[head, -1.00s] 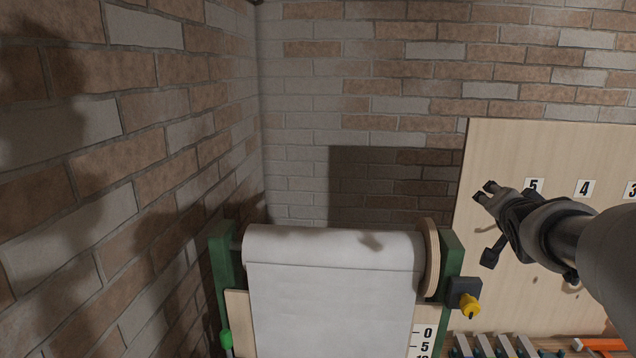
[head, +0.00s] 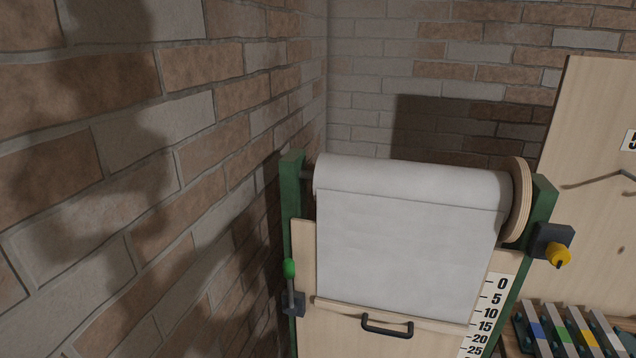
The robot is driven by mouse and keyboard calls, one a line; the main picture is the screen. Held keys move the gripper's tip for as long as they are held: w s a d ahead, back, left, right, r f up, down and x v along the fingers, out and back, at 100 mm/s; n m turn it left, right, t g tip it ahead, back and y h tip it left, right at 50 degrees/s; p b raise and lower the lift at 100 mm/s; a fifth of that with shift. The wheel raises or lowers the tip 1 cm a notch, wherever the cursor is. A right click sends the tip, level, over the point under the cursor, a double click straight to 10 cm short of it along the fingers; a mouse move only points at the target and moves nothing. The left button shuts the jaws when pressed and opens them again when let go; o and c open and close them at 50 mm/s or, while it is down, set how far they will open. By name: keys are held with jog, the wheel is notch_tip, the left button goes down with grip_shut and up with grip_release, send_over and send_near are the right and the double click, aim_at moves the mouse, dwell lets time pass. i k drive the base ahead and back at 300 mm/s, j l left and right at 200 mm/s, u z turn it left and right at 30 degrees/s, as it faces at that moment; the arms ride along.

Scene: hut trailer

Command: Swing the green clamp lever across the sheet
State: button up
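The clamp lever has a green knob (head: 289,267) on a thin grey rod and a dark pivot block at the left edge of the wooden board (head: 306,245). The rod stands nearly upright, beside the sheet and not across it. The white sheet (head: 405,255) hangs from a roll (head: 415,180) down the board. Its lower end is at a wooden bar (head: 400,315) with a dark handle (head: 387,325). My gripper is outside the head view.
A brick wall (head: 150,180) stands close on the left. A yellow knob (head: 559,256) on a dark block sticks out at the right of the green frame (head: 541,212). A number scale (head: 487,315) runs down the board's right side. Coloured strips (head: 570,330) lie at the lower right.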

aim_at(288, 264)
jog(key=k+u, duration=0.2)
jog(key=u, duration=0.2)
jog(key=k+u, duration=0.2)
jog(key=u, duration=0.15)
